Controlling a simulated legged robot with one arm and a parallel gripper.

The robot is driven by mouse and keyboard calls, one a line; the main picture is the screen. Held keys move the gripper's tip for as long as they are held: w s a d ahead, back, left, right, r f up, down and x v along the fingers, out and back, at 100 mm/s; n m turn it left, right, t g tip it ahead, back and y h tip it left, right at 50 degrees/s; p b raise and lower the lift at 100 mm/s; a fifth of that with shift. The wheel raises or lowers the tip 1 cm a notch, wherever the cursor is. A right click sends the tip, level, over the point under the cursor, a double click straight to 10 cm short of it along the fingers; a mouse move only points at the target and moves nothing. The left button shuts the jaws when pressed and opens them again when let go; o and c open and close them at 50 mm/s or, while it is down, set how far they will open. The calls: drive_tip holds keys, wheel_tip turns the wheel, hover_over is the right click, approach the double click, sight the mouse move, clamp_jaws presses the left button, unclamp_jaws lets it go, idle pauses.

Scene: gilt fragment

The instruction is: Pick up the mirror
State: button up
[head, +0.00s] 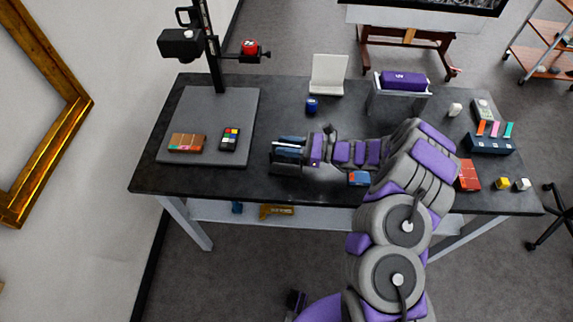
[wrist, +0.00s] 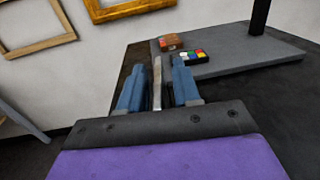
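My gripper (head: 289,148) is low over the left-centre of the dark table, pointing left. In the wrist view its two blue fingers (wrist: 158,86) stand on either side of a thin, pale upright strip (wrist: 157,80). This strip may be the mirror seen edge-on, but I cannot be sure. It lies between the finger pads, and I cannot tell whether they press on it. In the head view the fingers mostly hide what is between them. No other thing is clearly recognisable as the mirror.
A grey stand base (head: 205,107) at the left holds a brown box (head: 187,142) and a colour chart (head: 230,138). A white panel (head: 328,75), a dark blue jar (head: 312,105) and a purple box (head: 403,81) stand behind. A blue-and-red item (head: 359,178) lies near my arm.

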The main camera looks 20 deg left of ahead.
drive_tip(key=shift+a, duration=0.1)
clamp_jaws()
drive_tip(key=shift+f, duration=0.1)
idle(1.0)
